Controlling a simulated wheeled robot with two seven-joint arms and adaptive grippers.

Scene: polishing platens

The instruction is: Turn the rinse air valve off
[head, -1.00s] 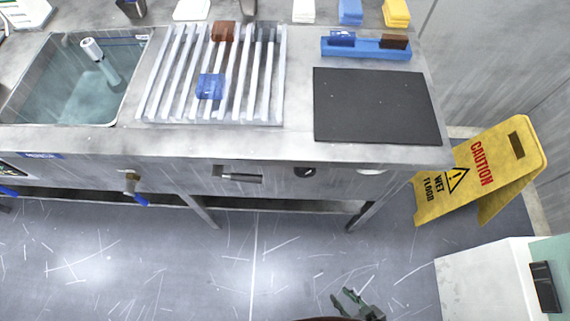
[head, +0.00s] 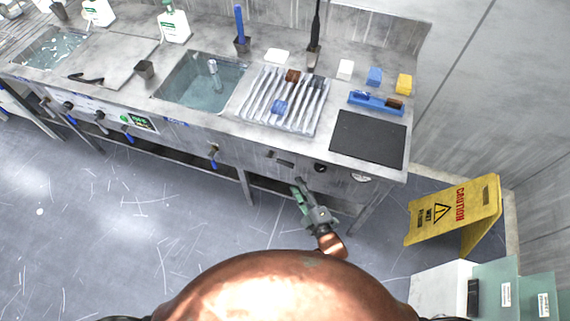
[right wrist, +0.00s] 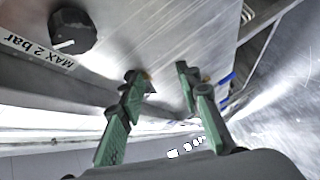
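Brass valves with blue levers hang from the front panel of the steel bench in the head view. One valve (head: 213,153) is below the sink with its lever pointing down. Others sit further left, including one valve (head: 127,131). I cannot read which is the rinse air valve. My right gripper (head: 299,186) is in front of the panel, below and left of a black knob (head: 320,168). In the right wrist view my right gripper (right wrist: 160,77) is open, with no clear object held between its fingers. The black knob (right wrist: 73,31) is up left, beside a "MAX 2 bar" label (right wrist: 38,50). My left gripper is not in view.
A round gauge (head: 361,178) is right of the knob. A dark slot-like fitting (head: 284,161) is left of it. A bench leg (head: 357,217) stands to the right. A yellow wet-floor sign (head: 455,213) is further right. The floor (head: 150,215) at left is clear.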

